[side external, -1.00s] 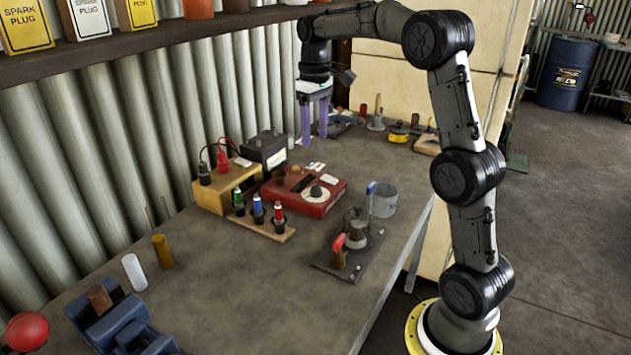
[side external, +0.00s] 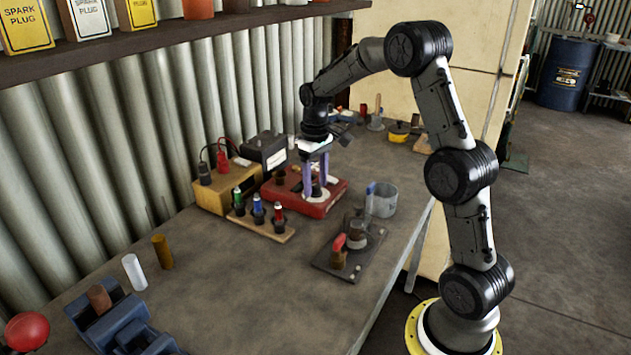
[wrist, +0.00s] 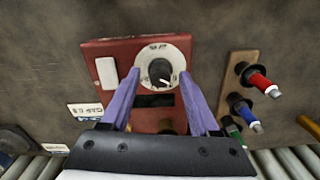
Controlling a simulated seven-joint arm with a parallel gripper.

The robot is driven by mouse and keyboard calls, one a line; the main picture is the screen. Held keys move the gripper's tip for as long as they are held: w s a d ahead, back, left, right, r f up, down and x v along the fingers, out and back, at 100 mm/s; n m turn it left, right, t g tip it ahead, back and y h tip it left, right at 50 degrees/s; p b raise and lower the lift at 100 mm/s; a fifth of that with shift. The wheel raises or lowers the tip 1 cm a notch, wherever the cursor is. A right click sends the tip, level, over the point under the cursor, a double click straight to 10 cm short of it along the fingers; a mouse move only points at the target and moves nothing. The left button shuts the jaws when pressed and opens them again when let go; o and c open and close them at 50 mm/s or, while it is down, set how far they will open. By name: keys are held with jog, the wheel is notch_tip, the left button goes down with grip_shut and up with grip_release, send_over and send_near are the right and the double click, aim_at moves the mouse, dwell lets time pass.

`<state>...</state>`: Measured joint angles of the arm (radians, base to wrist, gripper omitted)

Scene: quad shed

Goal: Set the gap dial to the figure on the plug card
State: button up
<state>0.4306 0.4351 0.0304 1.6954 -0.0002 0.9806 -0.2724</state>
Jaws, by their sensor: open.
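The gap dial (wrist: 145,51) is a white disc with a black knob (wrist: 160,70) on a red box (wrist: 100,48); it also shows in the side view, partly behind my fingers. A pale pointer mark on the knob points toward the lower right in the wrist view. The dial figures are too blurred to read. The plug card (wrist: 86,112) lies beside the box and seems to read "GAP 0.8". My gripper (wrist: 158,76), with purple fingers, is open over the dial, one finger on each side of the knob. I cannot tell whether the fingertips are level with the knob.
A wooden rack (side external: 262,227) with green, blue and red plugs stands beside the box. A yellow box (side external: 212,196) with leads and a dark meter (side external: 264,149) stand behind. A grey mug (side external: 384,202) and a dark plate with fittings (side external: 331,262) are near the front edge.

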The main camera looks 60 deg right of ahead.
grip_shut()
dwell(0.3)
jog(key=shift+m, duration=0.4)
jog(key=m, duration=0.3)
jog(key=shift+m, duration=2)
grip_release()
